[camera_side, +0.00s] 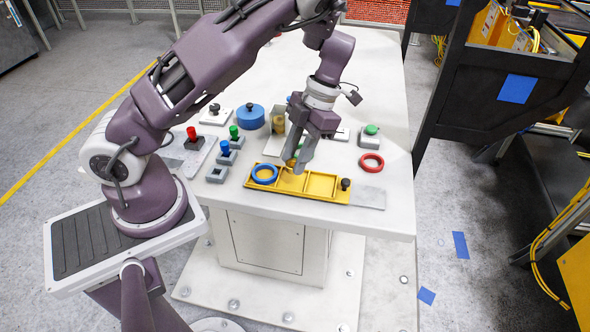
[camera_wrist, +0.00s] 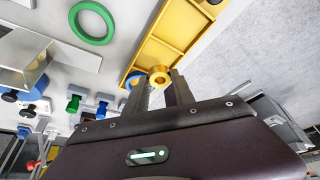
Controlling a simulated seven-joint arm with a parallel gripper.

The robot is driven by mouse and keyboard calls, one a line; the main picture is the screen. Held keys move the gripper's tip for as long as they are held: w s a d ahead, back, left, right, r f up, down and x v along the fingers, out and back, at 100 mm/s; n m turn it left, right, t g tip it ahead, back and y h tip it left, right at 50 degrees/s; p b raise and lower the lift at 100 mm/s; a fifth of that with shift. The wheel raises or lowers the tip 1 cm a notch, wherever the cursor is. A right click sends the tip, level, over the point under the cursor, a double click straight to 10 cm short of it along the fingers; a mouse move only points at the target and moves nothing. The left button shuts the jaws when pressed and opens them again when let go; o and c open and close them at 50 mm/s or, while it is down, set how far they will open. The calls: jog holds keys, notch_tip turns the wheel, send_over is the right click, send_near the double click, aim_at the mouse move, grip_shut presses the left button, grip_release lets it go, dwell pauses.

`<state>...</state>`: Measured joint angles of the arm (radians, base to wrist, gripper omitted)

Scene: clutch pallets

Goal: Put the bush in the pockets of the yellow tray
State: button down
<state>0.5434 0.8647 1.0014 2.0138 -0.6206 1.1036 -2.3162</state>
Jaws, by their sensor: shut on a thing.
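The yellow tray (camera_side: 321,185) lies near the table's front edge, with a row of shallow pockets. A blue ring (camera_side: 264,174) sits at its left end, and a black knob (camera_side: 346,184) stands at its right end. My gripper (camera_side: 294,163) is over the tray, just right of the blue ring, pointing down. It is shut on a brass-coloured bush (camera_wrist: 160,75), which shows between the fingertips in the wrist view with its round hole visible. The tray (camera_wrist: 165,42) lies beyond it there. In the side view the fingers hide most of the bush, and I cannot tell whether it touches the tray.
A red ring (camera_side: 371,163) and a grey box with a green button (camera_side: 370,136) are to the right. Red, blue and green knobbed pieces stand left, with a blue cylinder (camera_side: 250,117) behind. A green ring (camera_wrist: 92,23) shows in the wrist view.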

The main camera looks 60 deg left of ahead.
aim_at(296, 179)
jog(key=shift+f, duration=1.8)
jog(key=shift+f, duration=0.1)
jog(key=c, duration=1.3)
grip_release()
jog(key=shift+c, duration=0.2)
